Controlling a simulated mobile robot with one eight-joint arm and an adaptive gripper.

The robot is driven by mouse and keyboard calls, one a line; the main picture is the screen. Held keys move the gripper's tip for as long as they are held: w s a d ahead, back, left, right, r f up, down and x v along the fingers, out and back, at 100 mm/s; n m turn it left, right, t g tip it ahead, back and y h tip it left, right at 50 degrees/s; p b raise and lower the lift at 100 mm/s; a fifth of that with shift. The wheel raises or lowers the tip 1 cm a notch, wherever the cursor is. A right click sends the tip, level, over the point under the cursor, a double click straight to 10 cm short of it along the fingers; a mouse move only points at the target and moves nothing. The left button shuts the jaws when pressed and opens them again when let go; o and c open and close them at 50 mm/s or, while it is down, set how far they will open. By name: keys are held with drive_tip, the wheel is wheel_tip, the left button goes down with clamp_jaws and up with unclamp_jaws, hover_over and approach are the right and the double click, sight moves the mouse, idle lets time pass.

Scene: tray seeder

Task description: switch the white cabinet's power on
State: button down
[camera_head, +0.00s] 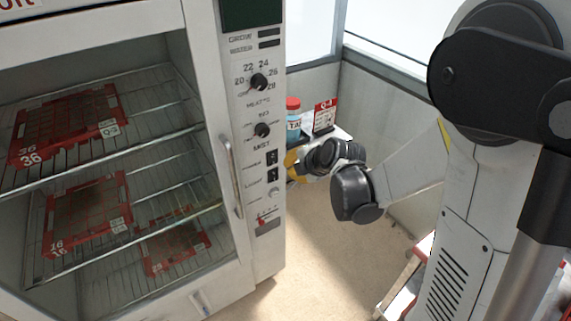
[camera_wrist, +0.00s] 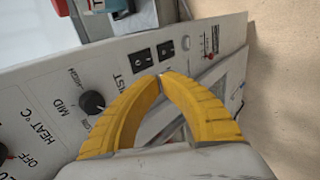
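The white cabinet (camera_head: 215,55) stands at the left with a control panel on its right edge. Its power switch (camera_head: 272,157), a small black rocker, sits below the mist knob (camera_head: 261,130), with the light switch (camera_head: 273,174) under it. The wrist view shows the power switch (camera_wrist: 141,57) beside the light switch (camera_wrist: 166,45); I cannot tell which way the rockers are set. My gripper (camera_wrist: 160,77) has its yellow fingertips together, with nothing between them. In the head view my gripper (camera_head: 291,161) is close to the panel's right edge. Contact with the panel cannot be made out.
The cabinet door has a vertical handle (camera_head: 231,176), and red trays lie on wire racks inside. A red-capped blue bottle (camera_head: 293,120) and a red-and-white sign (camera_head: 325,115) stand on a small ledge behind my gripper. Floor (camera_head: 320,275) is clear right of the cabinet.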

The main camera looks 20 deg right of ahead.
drive_tip(key=shift+v, duration=1)
drive_tip(key=f+m, duration=0.1)
drive_tip(key=m, duration=1.1)
drive_tip(key=d+m+t+b, duration=0.1)
drive_tip(key=m, duration=1.1)
drive_tip(key=s+f+m, duration=0.1)
drive_tip(key=m, duration=1.1)
drive_tip(key=shift+d+f, duration=0.35)
drive_tip(key=shift+d, duration=0.05)
